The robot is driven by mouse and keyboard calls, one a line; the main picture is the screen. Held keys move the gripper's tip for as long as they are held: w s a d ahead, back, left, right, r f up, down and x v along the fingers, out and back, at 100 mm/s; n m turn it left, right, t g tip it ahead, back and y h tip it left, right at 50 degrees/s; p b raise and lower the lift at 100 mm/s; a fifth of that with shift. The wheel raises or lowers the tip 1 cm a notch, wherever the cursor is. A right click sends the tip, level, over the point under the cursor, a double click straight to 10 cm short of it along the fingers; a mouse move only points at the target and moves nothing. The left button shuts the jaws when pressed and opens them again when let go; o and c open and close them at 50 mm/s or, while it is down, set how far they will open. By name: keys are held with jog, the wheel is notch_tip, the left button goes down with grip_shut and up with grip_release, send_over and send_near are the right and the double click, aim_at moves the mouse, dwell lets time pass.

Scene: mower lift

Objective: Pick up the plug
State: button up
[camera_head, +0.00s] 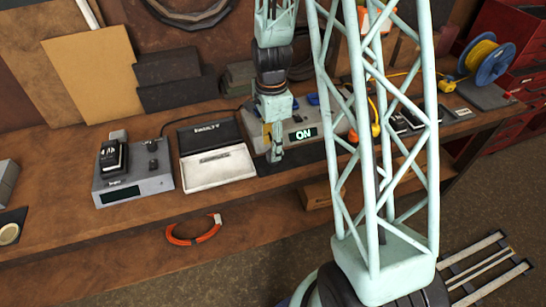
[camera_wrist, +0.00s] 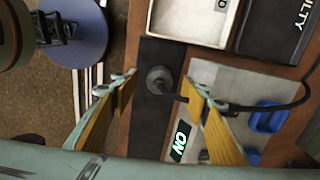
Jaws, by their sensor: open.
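My gripper (camera_wrist: 160,82) is open and empty, its two yellow-padded fingers pointing down at the bench. Between and beyond the fingertips is a dark, round plug (camera_wrist: 158,80) on a dark mat (camera_wrist: 150,118). A black cable runs right from the plug, passing behind the right finger. I cannot tell the height gap between fingertips and plug. In the head view my gripper (camera_head: 276,155) hangs low at the bench's front part, before the grey unit with a lit ON display (camera_head: 305,134). I cannot make out the plug there.
An open case (camera_head: 217,168) marked FAULTY stands close left of my gripper. Left of it is a grey device (camera_head: 133,184). An orange coil (camera_head: 195,232) lies near the front. A yellow cable reel (camera_head: 490,62) stands at the right.

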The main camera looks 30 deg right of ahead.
jog(key=shift+f, duration=2.1)
jog(key=c, duration=1)
jog(key=shift+r, duration=0.15)
jog(key=shift+r, duration=1.6)
jog(key=s+a, duration=0.1)
jog(key=s, duration=0.2)
jog(key=s+a+b, duration=0.1)
jog(key=s, duration=0.3)
jog(key=s+a+r, duration=0.1)
jog(key=s+a, duration=0.1)
jog(key=s, duration=0.1)
jog(key=shift+s+b, duration=0.15)
jog(key=shift+b, duration=0.15)
